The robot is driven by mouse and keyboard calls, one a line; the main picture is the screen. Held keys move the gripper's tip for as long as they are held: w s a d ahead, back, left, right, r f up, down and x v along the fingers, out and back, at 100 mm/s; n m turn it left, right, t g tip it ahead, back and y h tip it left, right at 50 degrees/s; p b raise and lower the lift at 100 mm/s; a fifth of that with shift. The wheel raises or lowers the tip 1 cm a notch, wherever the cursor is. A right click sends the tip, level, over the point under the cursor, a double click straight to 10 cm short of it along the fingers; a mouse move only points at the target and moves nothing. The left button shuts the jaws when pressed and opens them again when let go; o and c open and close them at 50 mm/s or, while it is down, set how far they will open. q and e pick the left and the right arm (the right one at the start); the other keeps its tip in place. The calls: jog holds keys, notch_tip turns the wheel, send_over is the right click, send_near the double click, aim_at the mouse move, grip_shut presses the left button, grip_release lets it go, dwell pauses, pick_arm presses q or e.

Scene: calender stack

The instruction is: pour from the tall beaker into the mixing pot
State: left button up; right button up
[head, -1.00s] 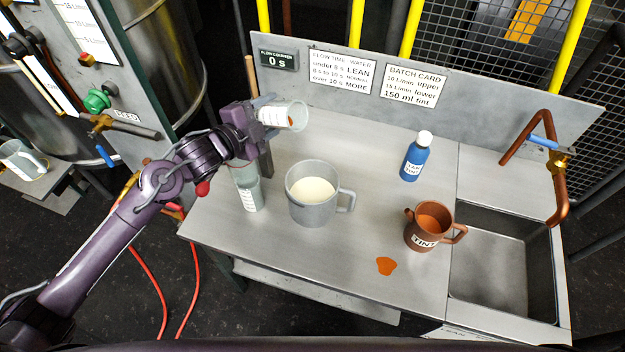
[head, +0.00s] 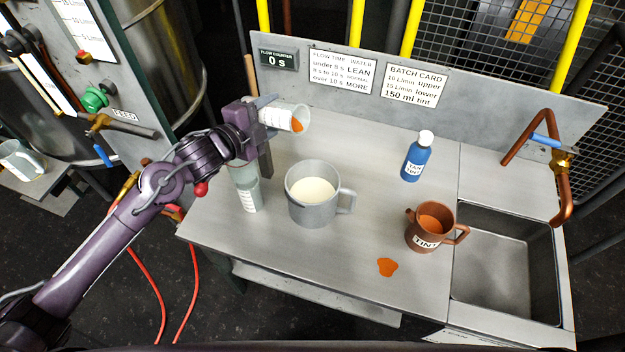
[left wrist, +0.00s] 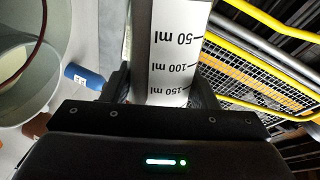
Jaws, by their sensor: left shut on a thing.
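My left gripper (head: 262,120) is shut on the tall beaker (head: 276,118), a clear vessel with a white millilitre scale. It is held in the air, lying over nearly sideways with its mouth to the right. Orange liquid shows inside near the mouth; no stream is visible. The scale fills the middle of the left wrist view (left wrist: 178,60). The grey mixing pot (head: 312,208) stands upright on the table, below and slightly right of the beaker's mouth, and holds cream-coloured liquid. The pot also shows at the left of the left wrist view (left wrist: 50,85). My right gripper is not in view.
A clear vessel (head: 247,192) stands left of the pot. A blue bottle (head: 415,160) and a brown TINT jug (head: 425,238) stand right. A sink (head: 500,262) is far right, a signed backboard (head: 470,95) behind.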

pick_arm(q)
jog(key=shift+s+d+m+b, duration=0.3)
jog(key=shift+d+m+b, duration=0.1)
jog(key=shift+m+b, duration=0.25)
dwell(0.4)
jog(key=shift+s+d+f+m+y+b, duration=0.1)
jog(key=shift+d+f+m+y+b, duration=0.15)
jog(key=shift+m+b, duration=0.5)
jog(key=shift+s+d+f+m+y+b, duration=0.1)
jog(key=shift+m+y+b, duration=0.25)
jog(key=shift+b, duration=0.55)
dwell(1.5)
